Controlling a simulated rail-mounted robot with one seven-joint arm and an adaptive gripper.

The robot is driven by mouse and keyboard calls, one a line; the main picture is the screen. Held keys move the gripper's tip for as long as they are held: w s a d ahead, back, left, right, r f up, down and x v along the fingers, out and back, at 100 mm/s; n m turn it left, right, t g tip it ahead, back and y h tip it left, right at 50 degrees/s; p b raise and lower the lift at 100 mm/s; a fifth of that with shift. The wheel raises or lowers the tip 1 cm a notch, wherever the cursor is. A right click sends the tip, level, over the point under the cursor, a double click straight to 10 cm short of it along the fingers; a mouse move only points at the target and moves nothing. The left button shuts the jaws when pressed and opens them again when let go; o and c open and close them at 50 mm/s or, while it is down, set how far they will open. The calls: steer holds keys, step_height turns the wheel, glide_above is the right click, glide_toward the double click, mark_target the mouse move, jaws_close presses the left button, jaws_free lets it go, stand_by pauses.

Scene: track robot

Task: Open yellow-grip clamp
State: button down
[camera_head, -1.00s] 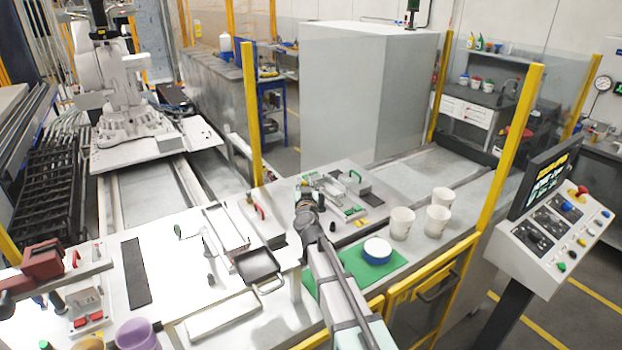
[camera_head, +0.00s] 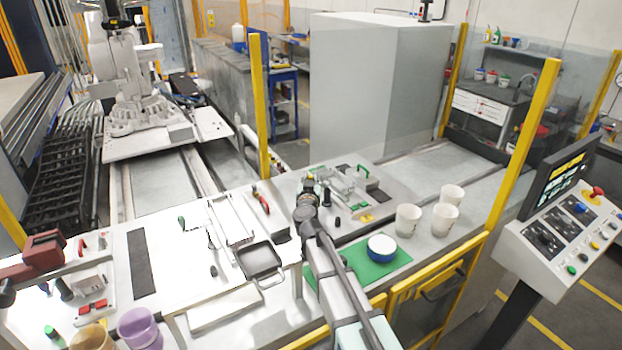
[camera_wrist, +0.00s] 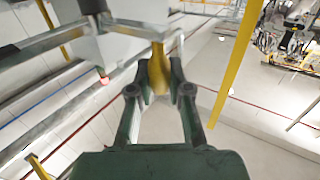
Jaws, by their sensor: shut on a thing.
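In the wrist view, the yellow grip (camera_wrist: 158,70) of the clamp sits between the two dark green fingers of my gripper (camera_wrist: 160,78). My gripper is shut on it. A grey metal bar (camera_wrist: 130,28) of the clamp runs from the grip toward the upper left. In the head view, my gripper (camera_head: 309,184) is over the fixture plate (camera_head: 300,176) at the middle of the bench. My arm and wrist hide most of the yellow-grip clamp there.
A green-grip clamp (camera_head: 361,171) stands just right of my gripper. A red-handled clamp (camera_head: 263,203) is to the left. A black-rimmed tray (camera_head: 261,262) lies left of my arm.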

steer(key=c, duration=1.1)
jaws_free()
steer(key=shift+f, duration=0.15)
step_height(320, 180, up, 10)
steer(key=shift+r, duration=0.1)
